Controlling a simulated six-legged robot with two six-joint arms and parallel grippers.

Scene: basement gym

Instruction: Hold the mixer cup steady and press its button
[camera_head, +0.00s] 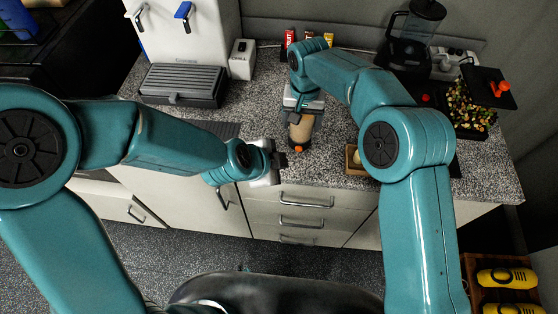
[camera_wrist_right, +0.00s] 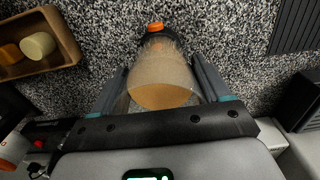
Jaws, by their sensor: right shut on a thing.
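The mixer cup (camera_head: 301,132) stands on the speckled counter near its front edge. It is filled with something beige and has a dark base with an orange button (camera_head: 298,149) facing the front. My right gripper (camera_head: 301,116) is shut on the cup from behind. In the right wrist view the fingers lie on both sides of the cup (camera_wrist_right: 162,78), and the orange button (camera_wrist_right: 155,27) shows at its far end. My left gripper (camera_head: 277,162) is at the counter's front edge, left of the cup and apart from it. Its finger opening is too small to tell.
A wooden tray (camera_head: 350,163) with a yellowish piece stands right of the cup, partly behind my right arm. A grey grill (camera_head: 184,86) is at the back left, a blender (camera_head: 410,38) at the back right. A black tray (camera_head: 486,127) of chopped food stands right.

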